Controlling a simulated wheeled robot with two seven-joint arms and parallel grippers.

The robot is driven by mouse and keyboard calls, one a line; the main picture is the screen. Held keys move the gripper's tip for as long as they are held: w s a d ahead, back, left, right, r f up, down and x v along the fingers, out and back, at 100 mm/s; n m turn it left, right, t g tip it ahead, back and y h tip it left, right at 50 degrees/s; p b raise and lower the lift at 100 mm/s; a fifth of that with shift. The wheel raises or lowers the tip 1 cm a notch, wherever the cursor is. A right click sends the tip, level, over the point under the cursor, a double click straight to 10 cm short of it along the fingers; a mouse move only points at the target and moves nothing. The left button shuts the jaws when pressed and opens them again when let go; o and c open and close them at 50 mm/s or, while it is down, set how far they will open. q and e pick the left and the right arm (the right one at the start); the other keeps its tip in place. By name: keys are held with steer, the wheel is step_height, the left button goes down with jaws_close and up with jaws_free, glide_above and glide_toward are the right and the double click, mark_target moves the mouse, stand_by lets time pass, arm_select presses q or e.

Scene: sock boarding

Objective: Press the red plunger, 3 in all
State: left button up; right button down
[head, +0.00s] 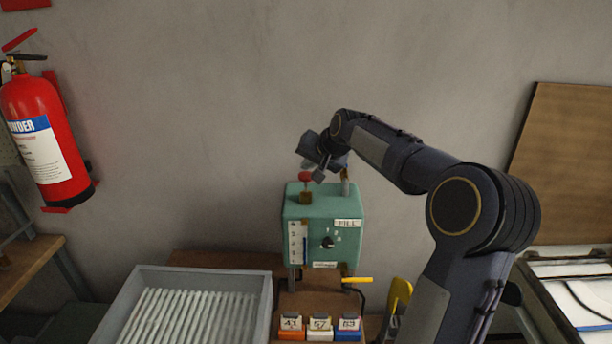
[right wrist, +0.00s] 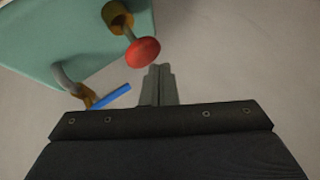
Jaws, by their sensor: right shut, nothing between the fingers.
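The red plunger (head: 305,177) stands up from the top of a green box (head: 317,224) marked "FILL". Its round red knob (right wrist: 142,52) on a brass collar also shows in the right wrist view. My right gripper (head: 316,172) is just above and beside the knob in the head view. In the right wrist view its fingers (right wrist: 160,72) are together and empty, beside the knob with a small gap in the picture. Whether they touch it cannot be told. My left gripper is not in view.
A grey tray of white tubes (head: 128,300) stands front left of the box. Numbered coloured blocks (head: 320,335) stand in front. A curved pipe (head: 346,184) rises beside the plunger. A yellow-handled thing (head: 398,297) is at the right. A fire extinguisher (head: 48,135) hangs left.

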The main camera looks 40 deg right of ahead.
mark_target(308, 175)
steer(key=shift+f+b, duration=1.3)
steer(key=shift+f, duration=0.45)
stand_by(1.3)
steer(key=shift+r, duration=0.1)
steer(key=shift+r+p, duration=1.7)
steer(key=shift+r, duration=0.35)
step_height(308, 175, up, 3)
steer(key=shift+f+p, duration=0.1)
steer(key=shift+p, duration=1.1)
step_height(308, 175, up, 2)
steer(key=shift+r+p, duration=0.1)
steer(key=shift+p, duration=0.4)
stand_by(0.4)
